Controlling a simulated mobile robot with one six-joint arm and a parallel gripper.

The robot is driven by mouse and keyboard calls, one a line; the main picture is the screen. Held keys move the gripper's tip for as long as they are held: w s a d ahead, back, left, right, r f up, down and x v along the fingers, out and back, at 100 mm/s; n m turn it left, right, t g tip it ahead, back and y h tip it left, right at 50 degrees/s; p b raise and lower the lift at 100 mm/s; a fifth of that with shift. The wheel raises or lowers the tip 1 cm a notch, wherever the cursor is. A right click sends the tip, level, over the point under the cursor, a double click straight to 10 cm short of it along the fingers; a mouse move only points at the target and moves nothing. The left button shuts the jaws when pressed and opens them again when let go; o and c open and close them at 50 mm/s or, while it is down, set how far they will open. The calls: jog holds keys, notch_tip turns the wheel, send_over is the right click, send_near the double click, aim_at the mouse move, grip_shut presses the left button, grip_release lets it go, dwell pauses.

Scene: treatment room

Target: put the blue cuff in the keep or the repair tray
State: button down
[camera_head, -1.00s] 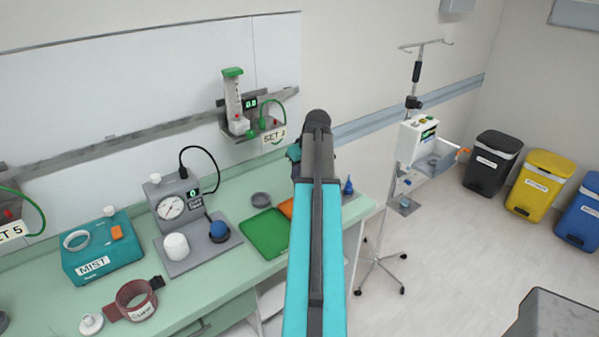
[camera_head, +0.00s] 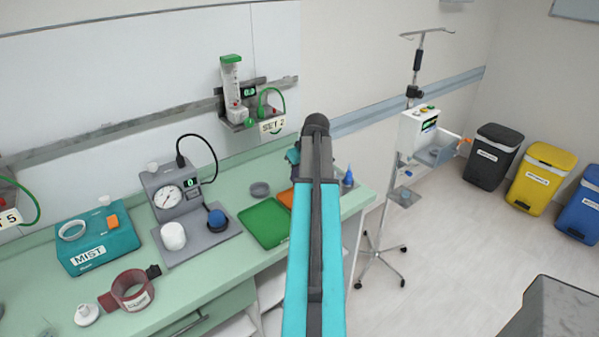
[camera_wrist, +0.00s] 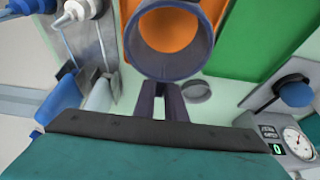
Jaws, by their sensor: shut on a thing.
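The blue cuff (camera_wrist: 176,66) is a dark blue-grey ring in the wrist view. My gripper (camera_wrist: 162,88) is shut on its near edge. The cuff is over the orange tray (camera_wrist: 170,30), which shows through the ring; its height above the tray is unclear. The green tray (camera_wrist: 262,30) lies beside the orange one. In the head view the green tray (camera_head: 264,223) is clear, the orange tray (camera_head: 285,198) is partly behind my arm, and the cuff is hidden. I see no readable tray labels.
A small grey dish (camera_head: 260,189) sits behind the trays. A gauge unit (camera_head: 168,197), a teal MIST box (camera_head: 97,242) and a red cuff (camera_head: 132,290) stand left on the bench. A blue bottle (camera_head: 348,177) is right of my arm, and a drip stand (camera_head: 377,248) is beyond the bench.

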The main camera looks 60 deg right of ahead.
jog(key=shift+f+b, duration=0.65)
jog(key=shift+f, duration=0.9)
jog(key=c, duration=1.7)
grip_release()
jog(key=shift+w+r+p, duration=0.15)
jog(key=shift+r+p, duration=1.8)
jog(key=shift+r, duration=1.55)
